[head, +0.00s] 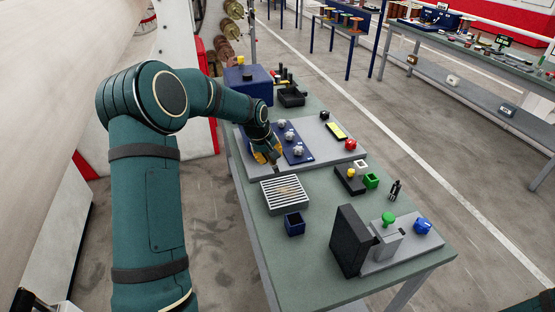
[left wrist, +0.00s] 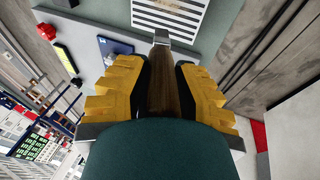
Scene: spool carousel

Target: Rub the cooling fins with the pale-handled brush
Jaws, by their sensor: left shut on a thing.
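The cooling fins are a block of pale and dark stripes (head: 285,194) on the green bench; part of them also shows at the top of the left wrist view (left wrist: 170,12). My left gripper (head: 267,156) is just behind the fins in the head view. Its yellow fingers are shut on a brown wooden handle, seen in the left wrist view (left wrist: 162,82), with a grey end (left wrist: 162,37) pointing toward the fins. This looks like the brush; its bristles are not clear, and I cannot tell if it touches the fins. My right gripper is not in view.
A dark blue open box (head: 294,224) stands in front of the fins. A grey board with a blue panel (head: 299,150) and red knob (head: 350,144) lies behind. A black upright block (head: 350,241) is near the front.

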